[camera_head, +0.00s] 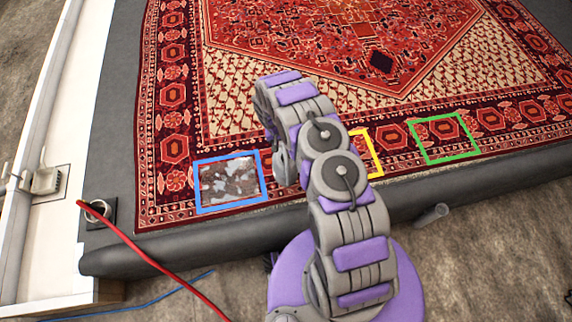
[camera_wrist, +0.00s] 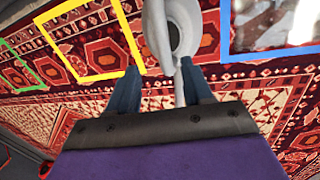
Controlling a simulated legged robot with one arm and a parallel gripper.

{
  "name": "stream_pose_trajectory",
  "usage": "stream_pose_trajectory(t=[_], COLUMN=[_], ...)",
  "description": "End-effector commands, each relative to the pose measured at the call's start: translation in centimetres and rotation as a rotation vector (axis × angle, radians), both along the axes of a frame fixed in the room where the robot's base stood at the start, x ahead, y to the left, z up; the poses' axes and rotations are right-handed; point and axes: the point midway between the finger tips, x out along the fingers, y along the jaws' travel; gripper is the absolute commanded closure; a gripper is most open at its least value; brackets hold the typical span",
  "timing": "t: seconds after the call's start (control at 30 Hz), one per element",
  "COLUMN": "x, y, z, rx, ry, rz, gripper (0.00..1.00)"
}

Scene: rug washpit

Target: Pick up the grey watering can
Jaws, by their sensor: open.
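The grey watering can (camera_wrist: 156,32) shows at the top middle of the wrist view, pale grey with a round dark opening. A narrow pale part of it reaches down between the fingers, nearer the right one; I cannot tell whether they touch. My gripper (camera_wrist: 158,68) is open, its two blue fingers spread on either side of that part.
On the red patterned rug (camera_head: 372,62) are a blue frame (camera_head: 197,190) around a mottled grey-white patch, a partly hidden yellow frame (camera_head: 375,152) and a green frame (camera_head: 447,158). A dark raised edge (camera_head: 150,252) borders the rug. A red hose (camera_head: 150,261) crosses it at left.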

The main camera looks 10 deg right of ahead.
Motion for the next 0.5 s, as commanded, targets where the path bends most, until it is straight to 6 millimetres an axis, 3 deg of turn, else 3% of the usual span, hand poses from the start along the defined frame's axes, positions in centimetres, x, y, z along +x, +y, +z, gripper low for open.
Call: stream_pose_trajectory(t=[0.1, 0.37, 0.5], x=[0.1, 0.1, 0.4], y=[0.0, -0.2, -1.0], z=[-2.4, -4.0, -5.8], rx=[-0.004, -0.009, -0.004], ry=[-0.002, -0.001, -0.001], rz=[0.002, 0.003, 0.001], gripper=[0.50, 0.50, 0.50])
